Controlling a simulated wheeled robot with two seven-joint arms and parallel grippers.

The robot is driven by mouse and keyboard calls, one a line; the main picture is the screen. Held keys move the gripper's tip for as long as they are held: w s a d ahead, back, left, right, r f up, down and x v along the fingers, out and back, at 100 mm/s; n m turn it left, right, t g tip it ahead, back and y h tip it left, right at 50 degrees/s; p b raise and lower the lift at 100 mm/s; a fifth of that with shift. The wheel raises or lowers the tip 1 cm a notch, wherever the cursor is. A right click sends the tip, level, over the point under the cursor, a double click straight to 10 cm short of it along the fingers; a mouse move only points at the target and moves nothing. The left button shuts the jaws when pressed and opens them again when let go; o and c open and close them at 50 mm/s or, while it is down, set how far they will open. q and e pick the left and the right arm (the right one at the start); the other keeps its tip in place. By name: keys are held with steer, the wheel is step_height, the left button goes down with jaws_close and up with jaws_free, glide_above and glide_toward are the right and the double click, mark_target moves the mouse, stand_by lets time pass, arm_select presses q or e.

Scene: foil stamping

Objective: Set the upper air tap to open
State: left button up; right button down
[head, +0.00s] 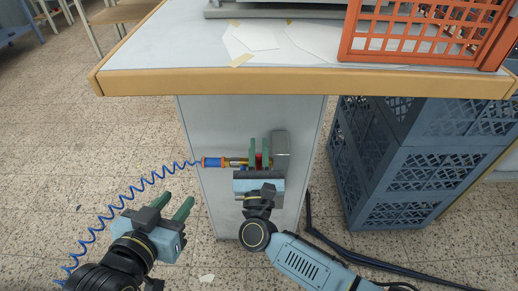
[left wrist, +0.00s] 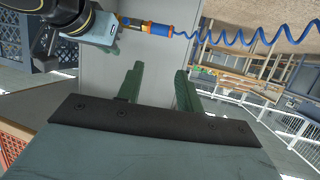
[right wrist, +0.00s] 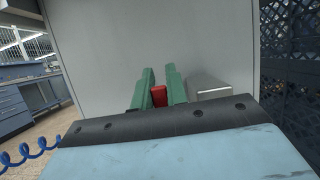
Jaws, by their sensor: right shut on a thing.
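The upper air tap is on the grey side panel below the table top, at the end of a brass fitting (head: 236,161). Its red handle (right wrist: 159,95) shows between the green fingers of my right gripper (head: 259,156). The right gripper is shut on this red handle, and its fingers hide most of the tap. The handle's exact angle is hard to tell. My left gripper (head: 182,209) is open and empty, low and left of the panel. Its two green fingers (left wrist: 160,88) stand apart in the left wrist view.
A blue coiled hose (head: 130,199) runs from the blue and orange coupling (head: 212,162) down to the left. A grey box (head: 281,143) sits on the panel right of the tap. Blue crates (head: 400,165) stand to the right. The wooden table edge (head: 290,83) overhangs above.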

arm_select(q)
steer(key=shift+s+a+f+g+y+p, duration=0.15)
steer(key=shift+s+a+f+g, duration=0.15)
steer(key=shift+f+g, duration=0.2)
steer(key=shift+s+a+f+g+y+p, duration=0.15)
steer(key=shift+s+f+g, duration=0.1)
steer(key=shift+f+g, duration=0.25)
arm_select(e)
steer(key=shift+a+f+n+g+y, duration=0.25)
steer(key=shift+a+n+y, duration=0.45)
steer(key=shift+n, duration=0.95)
steer(key=shift+a+f+n+g+y, duration=0.2)
steer(key=shift+a+n+y, duration=0.5)
steer(key=shift+n, duration=1)
steer(key=shift+a+f+n+g+y, duration=0.15)
steer(key=shift+a+n+g+y, duration=0.2)
steer(key=shift+n+y, duration=1)
steer(key=shift+n, duration=0.3)
steer(key=shift+h, duration=0.35)
steer(key=c, duration=1.4)
jaws_free()
